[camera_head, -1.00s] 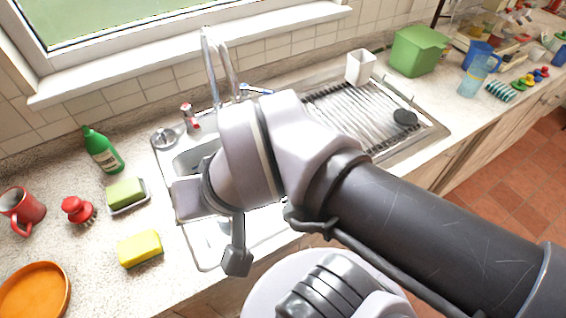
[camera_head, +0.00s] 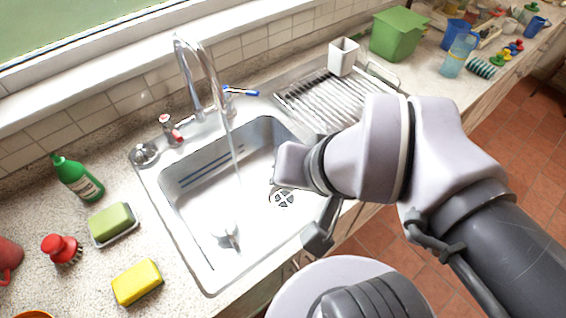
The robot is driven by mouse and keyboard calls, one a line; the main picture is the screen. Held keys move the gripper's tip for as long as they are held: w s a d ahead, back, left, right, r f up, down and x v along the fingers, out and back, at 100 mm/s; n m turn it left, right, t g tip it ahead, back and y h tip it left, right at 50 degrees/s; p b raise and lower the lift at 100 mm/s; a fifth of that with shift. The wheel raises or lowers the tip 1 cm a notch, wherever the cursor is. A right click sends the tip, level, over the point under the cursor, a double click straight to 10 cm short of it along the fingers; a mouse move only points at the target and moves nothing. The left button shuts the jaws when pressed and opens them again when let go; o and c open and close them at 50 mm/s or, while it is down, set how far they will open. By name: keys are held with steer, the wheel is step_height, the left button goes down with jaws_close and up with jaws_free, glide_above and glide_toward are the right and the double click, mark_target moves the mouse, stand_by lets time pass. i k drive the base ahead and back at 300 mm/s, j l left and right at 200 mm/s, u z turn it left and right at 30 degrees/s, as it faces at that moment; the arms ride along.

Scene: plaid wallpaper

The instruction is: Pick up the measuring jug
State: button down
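A pale blue see-through jug-like vessel (camera_head: 458,56) stands on the counter at the far right, beyond the drainer, and looks most like the measuring jug. A darker blue vessel (camera_head: 457,31) stands just behind it. A small white vessel (camera_head: 222,228) with a grey part sits in the sink; its exact kind is unclear. The end of my arm, with my gripper (camera_head: 290,168), hangs over the right part of the sink, well away from the pale blue vessel. Its fingers cannot be made out, and I see nothing held.
Water runs from the tap (camera_head: 200,80) into the sink (camera_head: 190,245). The drainer (camera_head: 318,100) holds a white container (camera_head: 343,56). A green box (camera_head: 398,36) stands behind.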

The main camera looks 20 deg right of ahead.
mark_target(218, 217)
steer(key=l+u, duration=0.9)
steer(key=k+l+u, duration=0.2)
steer(key=l+u, duration=0.25)
steer(key=j, duration=0.1)
